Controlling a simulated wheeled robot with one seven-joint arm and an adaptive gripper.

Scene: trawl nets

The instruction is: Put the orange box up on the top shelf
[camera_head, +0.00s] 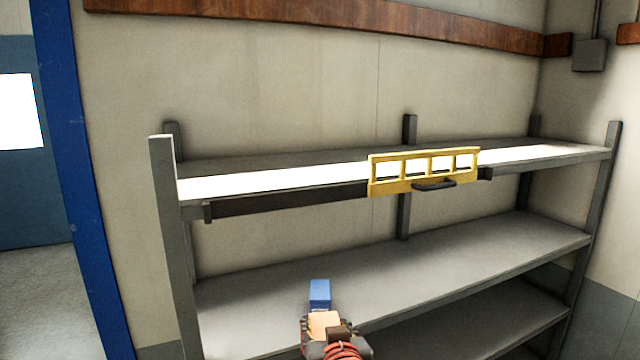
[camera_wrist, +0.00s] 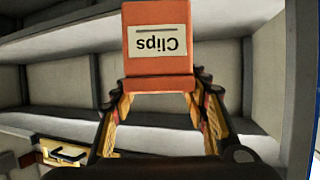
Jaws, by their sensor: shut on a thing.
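The orange box (camera_wrist: 158,50), with a white label reading "Clips" upside down, is between the fingers of my gripper (camera_wrist: 160,112) in the wrist view. In the head view my gripper (camera_head: 335,338) is at the bottom centre, in front of the shelf unit and below the top shelf. A pale orange face (camera_head: 323,325) at its jaws appears to be the box, mostly hidden. The top shelf (camera_head: 270,182) is a brightly lit grey board. A yellow barred guard (camera_head: 424,171) with a dark handle (camera_head: 434,185) stands at its front edge, right of centre.
A blue block (camera_head: 320,293) shows just beyond my gripper; its support is unclear. A dark rail (camera_head: 290,201) runs under the top shelf's front edge. The top shelf looks bare left of the guard. The middle shelf (camera_head: 450,255) is clear to the right. Grey posts (camera_head: 168,240) bound the unit.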

